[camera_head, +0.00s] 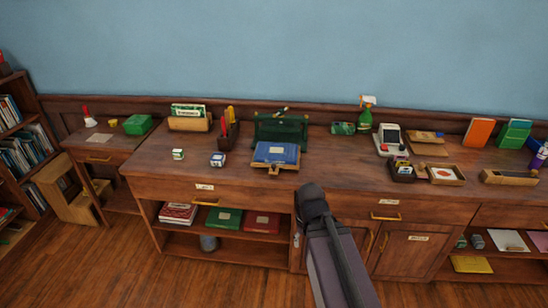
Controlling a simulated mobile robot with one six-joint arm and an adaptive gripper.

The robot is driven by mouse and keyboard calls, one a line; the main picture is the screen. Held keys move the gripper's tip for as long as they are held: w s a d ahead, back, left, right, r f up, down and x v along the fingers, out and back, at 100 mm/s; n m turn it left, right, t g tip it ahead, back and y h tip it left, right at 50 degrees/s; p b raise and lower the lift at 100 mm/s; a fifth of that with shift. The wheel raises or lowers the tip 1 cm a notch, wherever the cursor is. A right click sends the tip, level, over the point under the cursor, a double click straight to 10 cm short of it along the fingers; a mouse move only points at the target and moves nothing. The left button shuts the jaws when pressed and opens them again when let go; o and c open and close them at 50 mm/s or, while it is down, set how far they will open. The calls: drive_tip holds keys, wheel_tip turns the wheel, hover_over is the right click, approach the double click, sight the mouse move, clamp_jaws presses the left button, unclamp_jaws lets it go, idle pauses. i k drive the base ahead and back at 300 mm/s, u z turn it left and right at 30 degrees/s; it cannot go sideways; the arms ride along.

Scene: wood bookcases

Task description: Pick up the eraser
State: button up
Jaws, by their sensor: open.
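Two small blocks lie on the left part of the long wooden counter (155,165). One is a white and green block (178,154). The other is a white and blue block (217,160), a little to its right. Either could be the eraser; they are too small to tell. Nothing touches them. My arm rises from the bottom of the view, right of the middle, and its dark end is in front of the counter's front edge, well to the right of both blocks. No gripper fingers show.
A pencil holder (228,137) and a card box (190,123) stand behind the blocks. A blue book (275,153) lies to their right. A green spray bottle (366,115), a white machine (389,141) and trays fill the right side. Wooden steps (70,195) stand at left.

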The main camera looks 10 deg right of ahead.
sight(177, 154)
drive_tip(key=z, duration=0.05)
drive_tip(key=i, duration=1)
drive_tip(key=u, duration=0.05)
